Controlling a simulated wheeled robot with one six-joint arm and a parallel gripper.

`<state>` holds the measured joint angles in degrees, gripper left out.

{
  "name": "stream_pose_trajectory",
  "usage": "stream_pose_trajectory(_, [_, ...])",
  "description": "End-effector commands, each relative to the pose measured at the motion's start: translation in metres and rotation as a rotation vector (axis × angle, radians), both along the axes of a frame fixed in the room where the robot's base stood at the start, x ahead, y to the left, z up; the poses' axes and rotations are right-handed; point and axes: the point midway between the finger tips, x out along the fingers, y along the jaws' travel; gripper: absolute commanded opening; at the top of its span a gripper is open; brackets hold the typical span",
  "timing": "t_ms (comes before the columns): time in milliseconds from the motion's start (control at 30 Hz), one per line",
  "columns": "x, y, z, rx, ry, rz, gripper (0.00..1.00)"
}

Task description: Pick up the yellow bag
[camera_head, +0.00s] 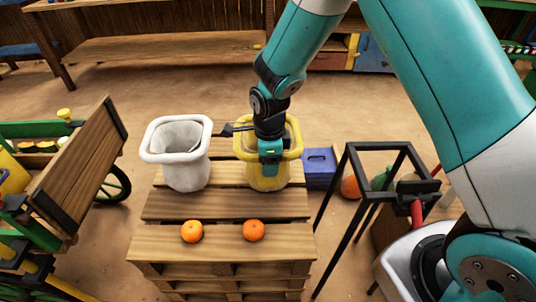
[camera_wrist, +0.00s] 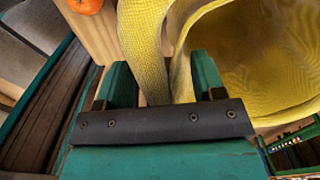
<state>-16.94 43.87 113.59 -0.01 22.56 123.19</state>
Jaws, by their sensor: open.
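The yellow bag (camera_head: 268,176) stands upright and open-topped on the right part of the wooden pallet stack in the head view. My gripper (camera_head: 270,152) is at the bag's near side, at the height of its rim, and hides part of it. In the wrist view the yellow bag (camera_wrist: 255,65) fills the upper right, with its mesh wall and rim close to the fingers. My gripper (camera_wrist: 164,80) is open there, with its two teal fingers apart and a yellow fold of the bag showing between them.
A white bag (camera_head: 184,170) stands left of the yellow one. Two oranges (camera_head: 192,232) (camera_head: 253,230) lie on the pallet stack (camera_head: 225,207) in front. A black frame stand (camera_head: 378,158) is to the right, and a wooden cart (camera_head: 80,165) is to the left. A blue box (camera_head: 319,167) is behind.

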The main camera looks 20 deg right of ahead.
Motion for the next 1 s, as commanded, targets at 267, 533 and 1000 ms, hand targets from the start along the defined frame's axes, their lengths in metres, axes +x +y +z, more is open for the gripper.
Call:
stream_pose_trajectory(267, [0.0,0.0,-0.006,0.0,-0.001,0.0,0.62])
stream_pose_trajectory(533, [0.0,0.0,-0.005,0.0,0.0,0.0,0.05])
stream_pose_trajectory(1000, [0.0,0.0,0.006,0.001,-0.002,0.0,0.0])
